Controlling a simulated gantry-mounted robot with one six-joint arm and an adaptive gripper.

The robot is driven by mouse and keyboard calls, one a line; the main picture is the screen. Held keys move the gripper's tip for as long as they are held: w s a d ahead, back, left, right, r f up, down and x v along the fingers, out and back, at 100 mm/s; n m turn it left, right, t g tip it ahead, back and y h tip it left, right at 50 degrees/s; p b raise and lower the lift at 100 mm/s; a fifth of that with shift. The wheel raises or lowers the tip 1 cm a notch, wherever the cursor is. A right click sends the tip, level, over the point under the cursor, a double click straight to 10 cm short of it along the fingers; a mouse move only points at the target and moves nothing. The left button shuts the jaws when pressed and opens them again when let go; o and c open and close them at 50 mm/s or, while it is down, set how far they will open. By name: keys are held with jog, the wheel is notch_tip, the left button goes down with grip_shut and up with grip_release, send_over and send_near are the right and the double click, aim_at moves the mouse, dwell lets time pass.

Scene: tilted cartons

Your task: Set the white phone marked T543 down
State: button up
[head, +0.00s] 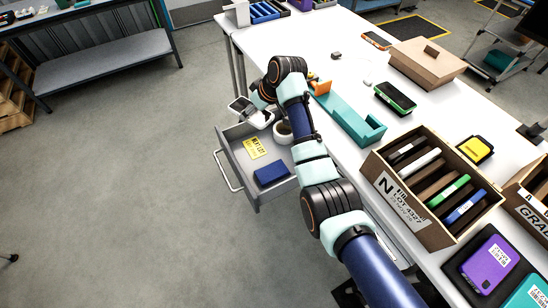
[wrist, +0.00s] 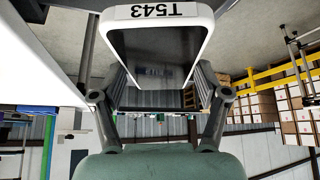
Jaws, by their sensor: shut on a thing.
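The white phone marked T543 (wrist: 158,48) is held in my gripper (wrist: 160,88), with a finger on each side of it. Its label reads upside down in the wrist view, and its dark screen faces the camera. In the head view the white phone (head: 247,110) is tilted, above the open grey drawer (head: 231,165) at the table's left side. My gripper (head: 259,100) is partly hidden there by my arm.
The drawer holds a yellow card (head: 257,147), a blue box-like item (head: 271,174) and a white round cup (head: 283,133). On the table are a teal tray (head: 350,118), a black-and-green phone (head: 395,97) and a carton marked N (head: 391,190) with several phones.

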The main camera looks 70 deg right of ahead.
aim_at(255, 149)
jog(key=shift+s+f, duration=0.1)
jog(key=shift+f, duration=0.25)
notch_tip(255, 149, down, 20)
jog(key=b, duration=0.9)
jog(key=shift+r, duration=0.35)
jog(key=o, duration=1.4)
jog(key=p+v, duration=0.6)
jog(key=v, duration=0.6)
jog(key=shift+d+p, duration=0.1)
jog(key=shift+p, duration=0.3)
